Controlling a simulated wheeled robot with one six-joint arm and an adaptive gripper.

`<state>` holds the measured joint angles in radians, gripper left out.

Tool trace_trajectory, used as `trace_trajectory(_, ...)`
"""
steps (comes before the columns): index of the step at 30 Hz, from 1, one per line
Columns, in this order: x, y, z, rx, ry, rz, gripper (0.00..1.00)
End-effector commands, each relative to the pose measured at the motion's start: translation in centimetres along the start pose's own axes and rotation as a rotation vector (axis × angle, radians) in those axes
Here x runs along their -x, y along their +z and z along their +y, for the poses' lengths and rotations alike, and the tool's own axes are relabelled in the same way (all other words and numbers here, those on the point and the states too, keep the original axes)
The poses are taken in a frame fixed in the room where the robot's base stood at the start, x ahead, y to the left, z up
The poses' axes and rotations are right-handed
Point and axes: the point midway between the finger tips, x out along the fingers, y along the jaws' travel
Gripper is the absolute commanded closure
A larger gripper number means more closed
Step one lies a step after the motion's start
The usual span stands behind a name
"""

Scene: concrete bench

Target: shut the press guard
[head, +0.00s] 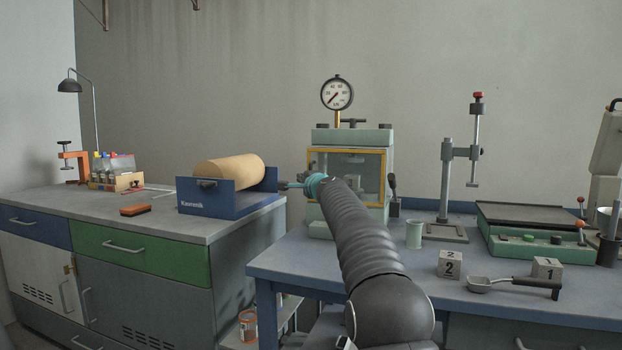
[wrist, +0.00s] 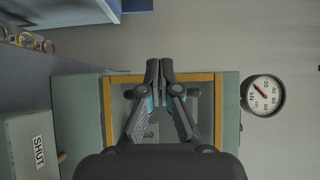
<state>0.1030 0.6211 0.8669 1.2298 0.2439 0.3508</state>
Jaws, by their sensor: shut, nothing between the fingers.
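The press (head: 352,136) is pale green and stands on the blue bench, with a round dial on top. Its guard (head: 347,150) is a clear panel in a yellow frame, across the press front. I cannot tell whether it is fully flush. The guard frame also shows in the wrist view (wrist: 204,77). My gripper (head: 287,184) is shut and empty, at the guard's left edge in the head view. In the wrist view the fingertips (wrist: 159,66) are together and overlap the frame's edge; contact is unclear. My arm hides the lower guard in the head view.
A blue cradle (head: 215,200) with a tan roll (head: 229,170) stands close left of my gripper. Right of the press are a green cup (head: 414,235), a stand (head: 446,190) and numbered blocks (head: 450,264). A SHUT label (wrist: 39,150) shows in the wrist view.

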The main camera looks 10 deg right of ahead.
Motion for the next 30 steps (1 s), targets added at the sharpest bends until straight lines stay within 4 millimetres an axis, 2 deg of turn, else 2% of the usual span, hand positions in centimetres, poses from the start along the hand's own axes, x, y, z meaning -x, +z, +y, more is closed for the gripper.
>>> trace_trajectory(9, 0.1, -0.9, 0.0, 0.000, 0.000, 0.008, 1.00)
trace_trajectory(17, 0.2, -0.7, 0.0, 0.000, 0.000, 0.008, 1.00)
trace_trajectory(23, 1.2, 0.8, 0.2, 0.001, -0.001, 0.010, 1.00)
trace_trajectory(28, 3.0, 2.9, 0.2, 0.001, -0.002, 0.016, 1.00)
trace_trajectory(30, 3.8, 4.3, 0.2, 0.001, -0.002, 0.012, 1.00)
